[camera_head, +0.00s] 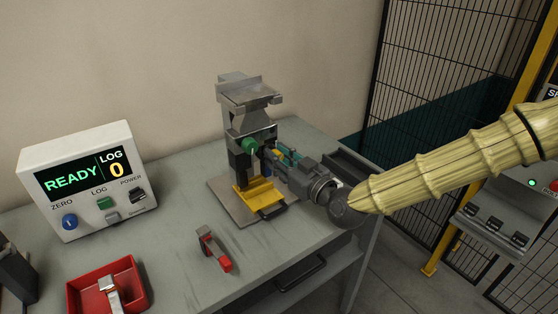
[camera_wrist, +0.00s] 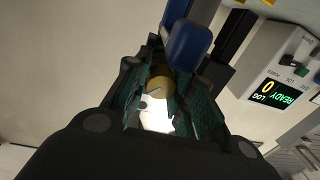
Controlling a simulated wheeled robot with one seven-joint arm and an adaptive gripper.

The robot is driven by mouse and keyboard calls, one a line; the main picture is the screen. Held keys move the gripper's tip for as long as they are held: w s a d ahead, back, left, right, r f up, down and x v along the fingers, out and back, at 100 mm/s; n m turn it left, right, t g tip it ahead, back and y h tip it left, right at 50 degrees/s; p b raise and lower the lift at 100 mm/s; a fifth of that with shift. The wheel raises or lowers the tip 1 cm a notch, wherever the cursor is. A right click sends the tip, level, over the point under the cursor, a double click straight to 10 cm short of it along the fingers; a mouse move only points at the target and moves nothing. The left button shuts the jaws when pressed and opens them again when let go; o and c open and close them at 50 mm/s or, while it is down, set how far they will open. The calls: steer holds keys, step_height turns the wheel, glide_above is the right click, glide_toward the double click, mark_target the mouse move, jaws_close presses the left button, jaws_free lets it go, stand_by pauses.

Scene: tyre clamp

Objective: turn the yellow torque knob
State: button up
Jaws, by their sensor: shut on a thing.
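The yellow torque knob (camera_wrist: 157,84) sits between my gripper's two fingers in the wrist view, with a dark pointer line on its face. In the head view it shows only as a small yellow patch (camera_head: 278,154) on the right side of the grey fixture (camera_head: 250,95), partly hidden by my fingers. My gripper (camera_head: 277,160) reaches in from the right and is shut on the knob. Its teal finger pads (camera_wrist: 163,95) lie on both sides of the knob in the wrist view.
A green knob (camera_head: 250,145) is on the fixture's front, and a blue part (camera_wrist: 188,45) lies close beside my fingers. A yellow block (camera_head: 258,191), a red-tipped clamp (camera_head: 213,247), a red tray (camera_head: 127,282) and a display box reading READY, LOG 0 (camera_head: 85,180) share the grey bench.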

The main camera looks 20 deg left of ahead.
steer(key=shift+m+b, duration=0.5)
steer(key=shift+m, duration=1)
steer(key=o, duration=1)
steer(key=shift+o, duration=0.2)
steer(key=v, duration=1.2)
steer(key=shift+f, duration=0.15)
